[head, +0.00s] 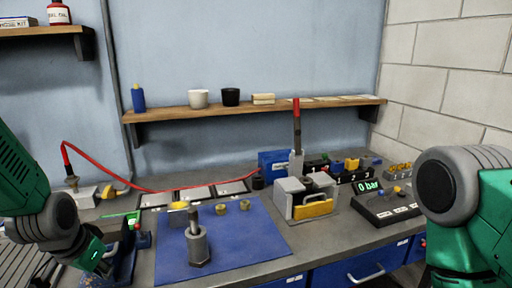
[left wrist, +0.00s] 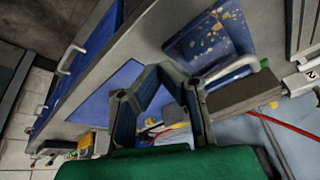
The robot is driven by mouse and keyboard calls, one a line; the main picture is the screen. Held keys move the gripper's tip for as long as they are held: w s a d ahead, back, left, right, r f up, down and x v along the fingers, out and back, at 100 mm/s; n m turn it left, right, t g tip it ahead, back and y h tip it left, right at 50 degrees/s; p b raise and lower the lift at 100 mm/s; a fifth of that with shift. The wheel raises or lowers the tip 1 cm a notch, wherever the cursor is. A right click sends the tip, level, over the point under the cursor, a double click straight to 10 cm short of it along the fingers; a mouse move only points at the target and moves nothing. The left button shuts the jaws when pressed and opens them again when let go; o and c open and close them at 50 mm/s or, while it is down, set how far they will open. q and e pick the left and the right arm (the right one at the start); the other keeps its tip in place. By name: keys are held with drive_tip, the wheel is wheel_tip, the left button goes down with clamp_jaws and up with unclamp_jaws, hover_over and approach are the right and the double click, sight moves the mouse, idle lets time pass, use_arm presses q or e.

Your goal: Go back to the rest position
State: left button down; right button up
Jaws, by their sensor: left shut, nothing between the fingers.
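My left gripper (head: 122,250) is low at the left of the workbench in the head view, near the blue mat's left edge. In the left wrist view its two dark fingers (left wrist: 160,72) come together at the tips with nothing held. The blue mat (head: 253,237) lies on the bench, with a grey metal cylinder with an upright shaft (head: 198,245) standing on it. My right arm shows at the right edge of the head view, but its gripper is out of view.
A speckled blue part (left wrist: 212,40) is near the left gripper. A shelf (head: 170,115) runs along the wall.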

use_arm(q)
drive_tip(key=s+d+f+n+g+b, duration=0.2)
drive_tip(key=s+f+b, duration=0.6)
drive_tip(key=s+f, duration=2)
wheel_tip(320, 180, down, 3)
drive_tip(key=shift+d+g+b, duration=0.3)
drive_tip(key=shift+d+g, duration=0.5)
drive_tip(key=shift+d, duration=0.1)
